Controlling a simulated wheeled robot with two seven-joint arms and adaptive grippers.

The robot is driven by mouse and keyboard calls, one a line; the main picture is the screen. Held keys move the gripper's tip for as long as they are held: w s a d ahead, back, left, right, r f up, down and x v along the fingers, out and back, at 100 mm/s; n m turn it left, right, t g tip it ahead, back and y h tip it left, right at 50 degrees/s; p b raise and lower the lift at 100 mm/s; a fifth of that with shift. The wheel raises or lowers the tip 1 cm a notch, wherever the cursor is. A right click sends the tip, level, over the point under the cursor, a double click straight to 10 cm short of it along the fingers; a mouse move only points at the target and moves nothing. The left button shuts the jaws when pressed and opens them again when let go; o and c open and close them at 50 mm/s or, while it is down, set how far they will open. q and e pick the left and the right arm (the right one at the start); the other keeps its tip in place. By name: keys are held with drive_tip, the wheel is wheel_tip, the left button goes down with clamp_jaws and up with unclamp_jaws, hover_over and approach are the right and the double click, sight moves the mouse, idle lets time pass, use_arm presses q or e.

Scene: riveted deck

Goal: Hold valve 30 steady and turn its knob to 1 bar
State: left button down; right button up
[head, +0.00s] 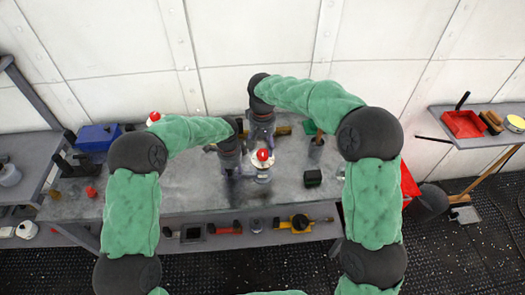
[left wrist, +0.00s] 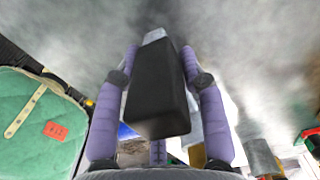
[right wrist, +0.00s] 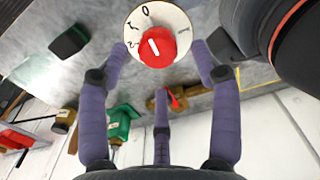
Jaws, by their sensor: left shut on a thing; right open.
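The valve (head: 263,178) stands upright on the grey bench, with a red knob (right wrist: 152,47) on a white numbered dial (right wrist: 147,12). The knob's white mark points up-left, near the 0. No number 30 is readable. My right gripper (head: 262,135) is open; in the right wrist view (right wrist: 160,50) its fingers flank the knob, with contact unclear. My left gripper (head: 232,172) is beside the valve, left of its knob. In the left wrist view (left wrist: 159,58) it is shut on a black tapered grip (left wrist: 158,95) with a metal end. The grip's join to the valve is hidden.
A blue box (head: 97,137) and another red knob (head: 153,117) are at the bench's left. A lower shelf holds several tools. Bare bench lies in front.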

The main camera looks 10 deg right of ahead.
sight(262, 151)
drive_tip(key=shift+f, duration=1.75)
drive_tip(key=c, duration=1.1)
